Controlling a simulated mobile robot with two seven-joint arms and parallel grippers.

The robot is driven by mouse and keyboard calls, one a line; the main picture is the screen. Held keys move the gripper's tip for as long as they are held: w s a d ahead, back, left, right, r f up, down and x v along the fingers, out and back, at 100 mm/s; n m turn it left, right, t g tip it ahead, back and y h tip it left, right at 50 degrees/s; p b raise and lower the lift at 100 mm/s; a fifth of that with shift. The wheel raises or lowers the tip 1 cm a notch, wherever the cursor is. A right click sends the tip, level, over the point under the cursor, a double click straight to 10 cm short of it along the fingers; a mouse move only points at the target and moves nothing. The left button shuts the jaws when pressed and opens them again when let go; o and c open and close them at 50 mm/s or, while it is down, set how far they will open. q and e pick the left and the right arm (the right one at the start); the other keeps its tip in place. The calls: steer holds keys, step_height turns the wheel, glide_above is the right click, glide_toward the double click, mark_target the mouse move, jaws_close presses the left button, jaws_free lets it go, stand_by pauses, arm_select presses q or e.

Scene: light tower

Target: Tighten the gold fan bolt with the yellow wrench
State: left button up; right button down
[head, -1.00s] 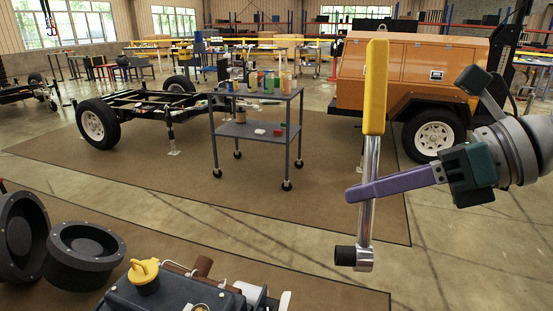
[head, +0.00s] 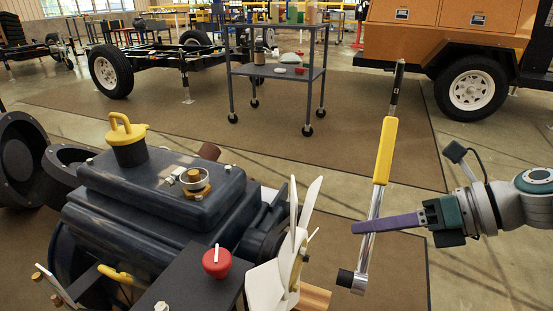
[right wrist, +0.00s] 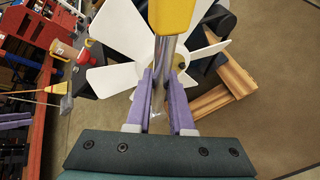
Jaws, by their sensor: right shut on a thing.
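The yellow wrench (head: 383,150) has a yellow grip, a silver shaft and a dark socket at its lower end. My right gripper (head: 362,227) is shut on its shaft and holds it nearly upright, in the air to the right of the fan. The shaft also shows between the purple fingers in the right wrist view (right wrist: 160,88). The white fan (head: 290,262) is at the front of the dark engine (head: 160,190). A gold bolt (right wrist: 182,66) shows at the fan hub in the right wrist view, partly beside the shaft. My left gripper is not in view.
A red cap (head: 216,262) and a yellow cap (head: 127,138) are on the engine. Wooden blocks (right wrist: 222,95) lie beside the fan. A grey cart (head: 277,72) stands behind, and an orange trailer (head: 455,40) is at the back right. Brown mat floor lies open between.

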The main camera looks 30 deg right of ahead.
arm_select(q)
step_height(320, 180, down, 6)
steer(key=b, duration=0.3)
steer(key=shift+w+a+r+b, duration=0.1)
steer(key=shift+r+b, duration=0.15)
steer(key=shift+b, duration=0.05)
arm_select(e)
steer(key=shift+m, duration=0.3)
steer(key=f, duration=0.7)
steer(key=shift+w+d+f, duration=0.15)
steer(key=shift+w+f, duration=0.05)
steer(key=shift+f, duration=0.1)
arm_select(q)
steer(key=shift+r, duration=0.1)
arm_select(e)
steer(key=shift+r+p, duration=0.1)
steer(key=shift+p, duration=0.2)
steer(key=shift+w+a, duration=0.15)
steer(key=shift+a, duration=0.05)
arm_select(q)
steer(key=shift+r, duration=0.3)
arm_select(e)
steer(key=w+a, duration=0.2)
steer(key=w, duration=0.1)
steer(key=shift+w+a, duration=0.1)
steer(key=shift+a, duration=0.3)
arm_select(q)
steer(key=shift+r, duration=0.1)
